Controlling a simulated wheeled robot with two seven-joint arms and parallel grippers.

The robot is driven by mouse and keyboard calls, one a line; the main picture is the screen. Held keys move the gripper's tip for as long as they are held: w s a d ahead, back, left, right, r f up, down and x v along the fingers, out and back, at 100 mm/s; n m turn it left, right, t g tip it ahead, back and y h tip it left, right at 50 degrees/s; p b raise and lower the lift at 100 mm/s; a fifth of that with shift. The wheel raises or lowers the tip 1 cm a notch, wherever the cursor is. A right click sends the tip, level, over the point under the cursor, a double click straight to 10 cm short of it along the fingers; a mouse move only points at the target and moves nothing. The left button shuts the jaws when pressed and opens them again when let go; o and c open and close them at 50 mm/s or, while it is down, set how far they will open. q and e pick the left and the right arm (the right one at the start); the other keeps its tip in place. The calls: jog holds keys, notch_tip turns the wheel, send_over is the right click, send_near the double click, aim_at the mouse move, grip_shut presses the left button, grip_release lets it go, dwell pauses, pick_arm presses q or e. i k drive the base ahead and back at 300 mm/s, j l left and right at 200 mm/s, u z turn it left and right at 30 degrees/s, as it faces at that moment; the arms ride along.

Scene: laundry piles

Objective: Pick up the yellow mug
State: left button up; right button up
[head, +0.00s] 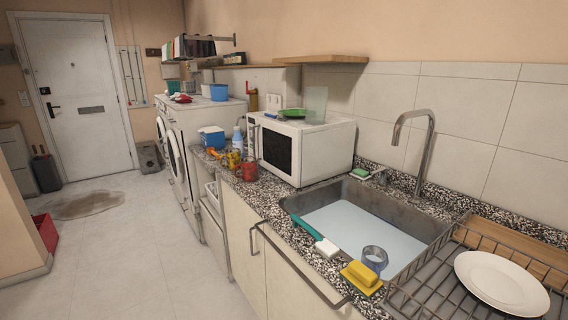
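A small yellow mug (234,160) stands on the speckled countertop (268,192), left of the microwave. It is far off and small, and its handle is hard to make out. A red mug (249,171) stands just in front and to the right of it, close by. Neither of my grippers is in view.
A white microwave (315,150) stands right of the mugs. A blue box (212,137) and a bottle (238,138) are behind them. A sink (360,222), brush (316,237), yellow block-like item (361,275) and dish rack (425,298) are nearer.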

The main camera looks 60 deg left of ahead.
aim_at(233, 155)
jog(key=u, duration=2.2)
jog(key=z, duration=0.4)
jog(key=i+j+z, duration=0.1)
jog(key=z, duration=0.3)
jog(key=j+z, duration=0.2)
jog(key=z, duration=0.2)
jog(key=i+j+z, duration=0.1)
jog(key=z, duration=0.3)
